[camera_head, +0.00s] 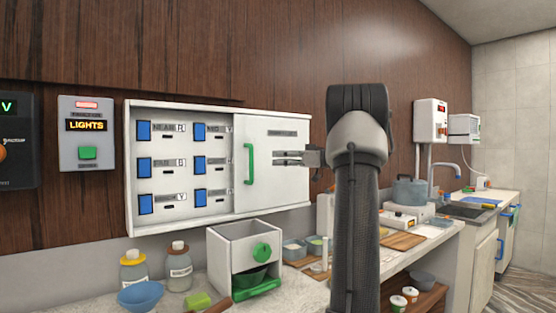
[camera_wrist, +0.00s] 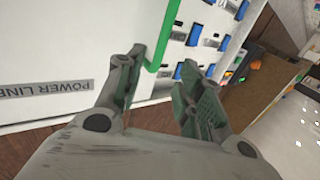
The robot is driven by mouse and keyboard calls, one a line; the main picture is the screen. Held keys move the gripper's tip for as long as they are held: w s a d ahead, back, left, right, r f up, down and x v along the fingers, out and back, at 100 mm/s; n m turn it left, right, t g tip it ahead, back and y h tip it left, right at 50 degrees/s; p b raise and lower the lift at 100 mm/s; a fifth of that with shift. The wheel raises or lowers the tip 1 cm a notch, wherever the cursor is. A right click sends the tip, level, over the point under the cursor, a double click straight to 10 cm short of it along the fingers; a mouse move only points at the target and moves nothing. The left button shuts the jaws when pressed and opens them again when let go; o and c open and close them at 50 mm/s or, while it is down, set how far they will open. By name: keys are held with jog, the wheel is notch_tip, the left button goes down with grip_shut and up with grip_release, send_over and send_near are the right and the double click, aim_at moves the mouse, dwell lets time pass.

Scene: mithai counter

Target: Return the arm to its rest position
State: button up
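My gripper (camera_head: 289,158) is raised in front of the white sliding door (camera_head: 290,190) of the wall panel, to the right of its green handle (camera_head: 250,164). My arm stands upright beside the panel's right end, and the gripper points left. In the wrist view my gripper (camera_wrist: 163,62) has its two fingers spread apart with nothing held between them. The green handle (camera_wrist: 166,35) shows beyond the fingers in that view and looks apart from them.
The panel's left side shows blue switches (camera_head: 144,166). A lights box (camera_head: 86,133) hangs left of it. The counter below holds a white drawer box (camera_head: 232,244), a blue bowl (camera_head: 140,295) and two jars (camera_head: 178,268). A pot (camera_head: 410,191) stands right of my arm.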

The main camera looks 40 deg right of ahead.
dwell(0.4)
jog(key=s+d+f+m+h, duration=0.1)
jog(key=d+f+m+h, duration=0.15)
jog(key=d+h, duration=0.3)
jog(key=s+d+f+m+g+h, duration=0.1)
jog(key=d+f+m+h, duration=0.1)
jog(key=d+f+h, duration=0.4)
jog(key=s+d+f+m+h, duration=0.1)
jog(key=d+m+h, duration=0.25)
jog(key=d, duration=0.35)
jog(key=s+a+f+m+g+h, duration=0.2)
jog(key=s+f+g+h, duration=0.1)
jog(key=s+f+g, duration=0.4)
jog(key=s+a+f+g+y, duration=0.2)
jog(key=s+a+f, duration=0.1)
jog(key=s+a, duration=0.6)
jog(key=s+a+f+g+y, duration=0.2)
jog(key=s+a, duration=0.6)
jog(key=a, duration=0.4)
jog(key=s+a+n+y, duration=0.1)
jog(key=s+a+y, duration=0.1)
jog(key=a, duration=0.7)
jog(key=s+a+n+t+y, duration=0.1)
jog(key=s+a, duration=0.4)
jog(key=a, duration=0.5)
jog(key=shift+a+n+y, duration=0.25)
jog(key=shift+n+y, duration=0.25)
jog(key=shift+n, duration=0.2)
